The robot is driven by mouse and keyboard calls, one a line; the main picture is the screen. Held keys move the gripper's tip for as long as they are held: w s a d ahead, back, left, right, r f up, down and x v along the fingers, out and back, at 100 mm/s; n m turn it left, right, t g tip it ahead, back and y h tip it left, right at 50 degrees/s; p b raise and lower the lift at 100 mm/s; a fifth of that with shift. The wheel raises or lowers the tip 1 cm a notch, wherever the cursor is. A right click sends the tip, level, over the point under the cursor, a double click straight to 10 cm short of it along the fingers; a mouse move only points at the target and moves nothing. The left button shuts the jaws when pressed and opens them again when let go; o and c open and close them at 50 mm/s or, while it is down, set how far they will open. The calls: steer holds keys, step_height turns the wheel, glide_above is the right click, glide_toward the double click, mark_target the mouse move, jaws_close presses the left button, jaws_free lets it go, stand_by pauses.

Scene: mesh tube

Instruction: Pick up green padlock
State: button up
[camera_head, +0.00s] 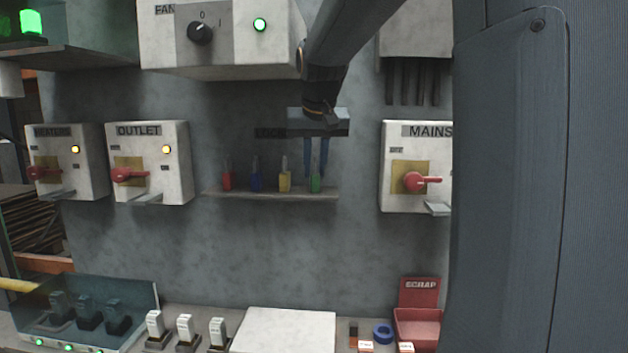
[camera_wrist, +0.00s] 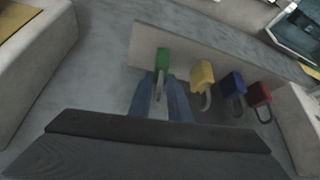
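The green padlock (camera_head: 316,184) stands at the right end of a small wall shelf (camera_head: 262,194), its shackle up. In the wrist view the green padlock (camera_wrist: 162,60) shows with its shackle reaching down between my fingers. My gripper (camera_head: 316,174) points down from above, its two blue fingers apart on either side of the padlock's shackle. In the wrist view my gripper (camera_wrist: 161,80) shows a gap on both sides of the shackle. I cannot tell whether the fingers touch the body.
On the same shelf stand a yellow padlock (camera_head: 285,181), a blue padlock (camera_head: 256,182) and a red padlock (camera_head: 227,180), left of the green one. The MAINS box (camera_head: 416,150) is to the right, the OUTLET box (camera_head: 150,150) to the left, the FAN box (camera_head: 222,55) above.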

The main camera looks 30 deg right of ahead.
jaws_close()
steer(key=shift+r, duration=0.1)
steer(key=shift+r, duration=0.55)
step_height(320, 180, up, 2)
steer(key=shift+r+b, duration=0.1)
steer(key=shift+b, duration=0.45)
steer(key=s+a+p, duration=0.2)
steer(key=s+a, duration=0.2)
steer(key=s, duration=0.7)
steer(key=shift+s+a+r, duration=0.2)
steer(key=shift+s+a, duration=0.05)
steer(key=shift+a, duration=0.15)
